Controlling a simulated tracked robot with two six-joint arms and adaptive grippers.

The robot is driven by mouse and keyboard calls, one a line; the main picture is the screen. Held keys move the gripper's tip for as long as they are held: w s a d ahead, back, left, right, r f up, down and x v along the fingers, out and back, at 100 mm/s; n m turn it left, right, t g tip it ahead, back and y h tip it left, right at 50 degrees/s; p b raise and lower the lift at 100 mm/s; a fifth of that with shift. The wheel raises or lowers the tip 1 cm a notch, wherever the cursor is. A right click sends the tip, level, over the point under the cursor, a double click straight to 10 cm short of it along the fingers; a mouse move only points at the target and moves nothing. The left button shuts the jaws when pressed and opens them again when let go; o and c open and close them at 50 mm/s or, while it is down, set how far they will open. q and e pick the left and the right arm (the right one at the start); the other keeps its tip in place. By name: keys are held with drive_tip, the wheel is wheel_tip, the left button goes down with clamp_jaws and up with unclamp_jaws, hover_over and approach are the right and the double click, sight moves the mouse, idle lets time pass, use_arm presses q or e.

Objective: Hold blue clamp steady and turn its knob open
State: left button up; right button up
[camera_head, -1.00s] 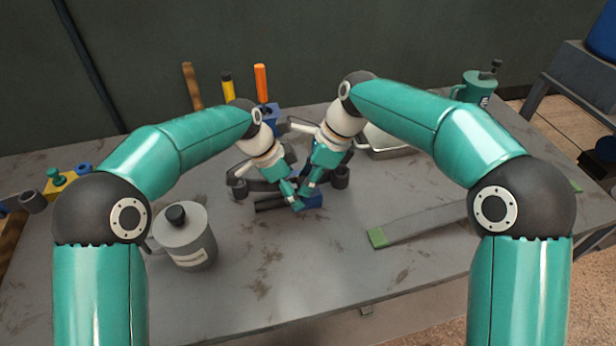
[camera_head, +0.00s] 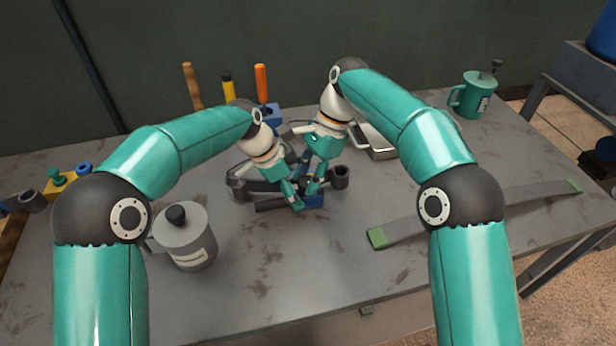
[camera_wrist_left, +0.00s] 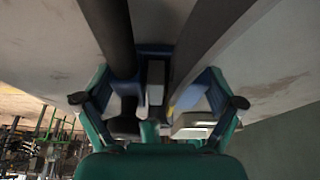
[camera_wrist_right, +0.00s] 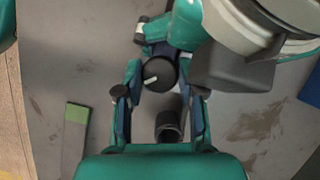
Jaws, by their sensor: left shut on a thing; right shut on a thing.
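The blue clamp (camera_head: 312,202) is on the grey workbench, among dark bars and grey cylinders, and is partly hidden by my grippers. My left gripper (camera_head: 294,203) is shut on the clamp's body. The left wrist view shows part of the blue body (camera_wrist_left: 152,48) ahead of the fingers. My right gripper (camera_head: 313,188) is close beside the left one and shut on the knob. In the right wrist view the round black knob (camera_wrist_right: 158,75) with a white mark sits between the fingers. The exact finger contacts are hard to see.
A grey lidded mug (camera_head: 190,245) stands at front left. A flat grey bar (camera_head: 405,230) with green ends lies at right, partly behind my right arm. A metal tray (camera_head: 378,145) and green mug (camera_head: 476,95) are further back. The front middle of the bench is clear.

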drive_tip(key=shift+w+n+g+h, duration=0.2)
drive_tip(key=shift+n+g+h, duration=0.1)
drive_tip(key=shift+n, duration=0.8)
drive_tip(key=o, duration=1.1)
drive_tip(key=shift+o, duration=0.2)
drive_tip(key=shift+s, duration=0.1)
